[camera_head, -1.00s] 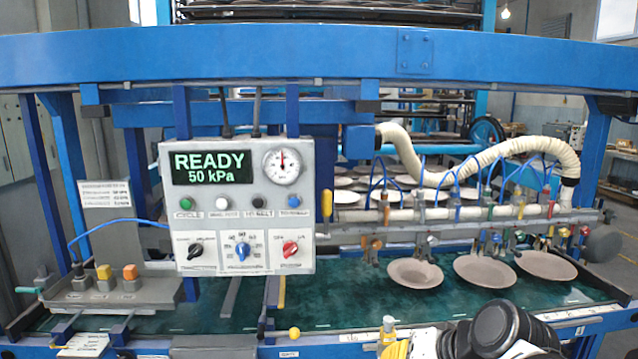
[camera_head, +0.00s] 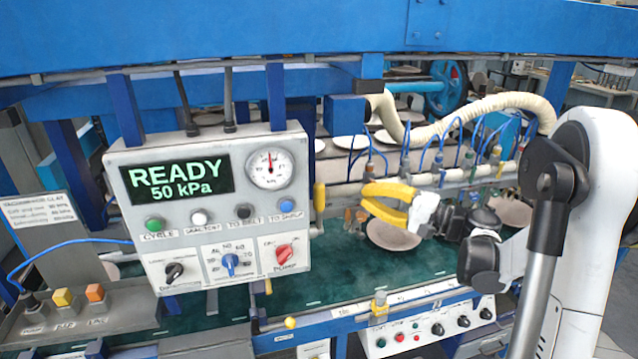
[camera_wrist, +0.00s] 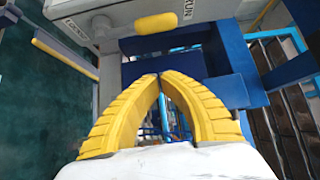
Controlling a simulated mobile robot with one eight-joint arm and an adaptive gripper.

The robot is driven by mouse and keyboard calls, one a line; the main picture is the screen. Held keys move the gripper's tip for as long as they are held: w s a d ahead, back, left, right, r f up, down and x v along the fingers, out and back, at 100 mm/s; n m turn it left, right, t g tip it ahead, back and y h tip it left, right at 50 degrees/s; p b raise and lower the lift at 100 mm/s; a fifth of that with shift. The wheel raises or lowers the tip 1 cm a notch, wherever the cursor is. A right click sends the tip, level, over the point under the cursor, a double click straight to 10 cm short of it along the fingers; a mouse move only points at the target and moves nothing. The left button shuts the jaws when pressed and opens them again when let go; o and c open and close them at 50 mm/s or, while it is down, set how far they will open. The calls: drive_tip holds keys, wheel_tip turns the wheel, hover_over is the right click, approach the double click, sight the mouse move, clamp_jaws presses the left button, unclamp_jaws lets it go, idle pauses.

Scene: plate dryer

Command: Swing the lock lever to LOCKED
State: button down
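My gripper (camera_head: 364,196) is to the right of the control panel (camera_head: 210,215) in the head view, pointing left. Its yellow fingers meet at their tips, with nothing between them; the wrist view also shows the closed tips (camera_wrist: 161,76). A yellow lever handle (camera_head: 319,205) hangs upright at the panel's right side, apart from the fingertips. A label reading RUN (camera_wrist: 190,12) and another small, hard-to-read label (camera_wrist: 75,28) show on the housing.
The panel's display reads READY 50 kPa. Behind my gripper are a pipe with suction fittings and blue hoses, and a plate (camera_head: 392,235) over the green belt (camera_head: 340,265). A blue beam (camera_head: 300,35) crosses above. A lower switch box (camera_head: 425,330) stands at the front.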

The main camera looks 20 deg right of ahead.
drive_tip(key=shift+s, duration=0.15)
drive_tip(key=w+a+b, duration=0.1)
drive_tip(key=w+a, duration=0.3)
drive_tip(key=a, duration=0.4)
drive_tip(key=shift+a, duration=0.4)
drive_tip(key=shift+s, duration=0.15)
drive_tip(key=shift+b, duration=0.35)
